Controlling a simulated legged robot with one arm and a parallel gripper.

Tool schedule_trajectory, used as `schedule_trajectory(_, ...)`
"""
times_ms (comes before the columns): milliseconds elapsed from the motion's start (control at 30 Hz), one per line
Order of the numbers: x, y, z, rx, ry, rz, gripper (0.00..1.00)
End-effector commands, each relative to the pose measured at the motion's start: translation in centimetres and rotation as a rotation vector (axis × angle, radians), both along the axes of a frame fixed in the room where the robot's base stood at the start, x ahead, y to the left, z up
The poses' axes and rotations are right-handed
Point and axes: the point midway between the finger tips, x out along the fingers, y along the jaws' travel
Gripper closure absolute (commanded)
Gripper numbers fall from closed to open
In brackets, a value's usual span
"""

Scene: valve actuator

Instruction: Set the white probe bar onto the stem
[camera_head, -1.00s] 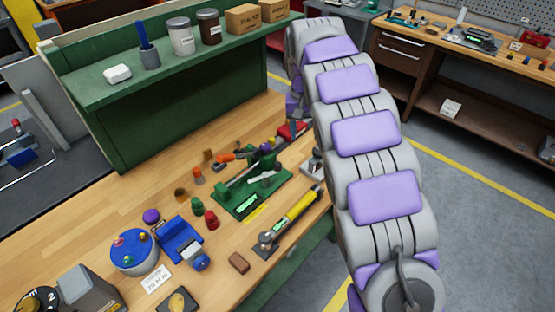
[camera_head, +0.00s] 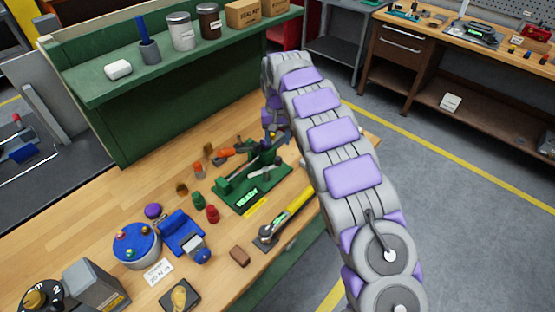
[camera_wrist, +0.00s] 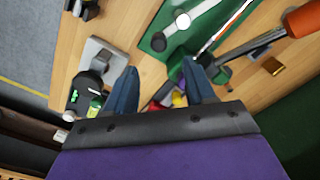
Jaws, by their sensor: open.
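A pale white bar (camera_head: 265,171) lies on the green fixture plate (camera_head: 247,199), and I take it for the probe bar. In the wrist view the white bar (camera_wrist: 203,10) with round ends shows at the top, on the green plate (camera_wrist: 165,15). Which part is the stem I cannot tell. My gripper (camera_wrist: 158,80) is open, its two blue fingers apart, with nothing clearly held between them. It is above the bench, close to the fixture's edge, and the bar lies beyond the fingertips. Small red and yellow parts (camera_wrist: 178,98) show below, between the fingers.
A grey plate with a black instrument (camera_wrist: 88,93) stands left of the fingers. An orange-handled tool (camera_wrist: 302,20) lies at right. A yellow-handled tool (camera_head: 290,212), blue parts (camera_head: 182,235) and several small knobs crowd the bench. A green shelf (camera_head: 180,65) rises behind.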

Motion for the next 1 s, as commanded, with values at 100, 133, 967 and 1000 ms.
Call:
schedule_trajectory(100, -0.1, -0.1, -2.6, -0.001, 0.004, 0.0, 0.46)
schedule_trajectory(133, -0.1, 0.0, -3.2, 0.0, 0.003, 0.001, 0.46)
schedule_trajectory(967, -0.1, 0.0, -10.1, 0.001, 0.0, 0.001, 0.46)
schedule_trajectory(1000, -0.1, 0.0, -10.1, 0.001, 0.0, 0.001, 0.49)
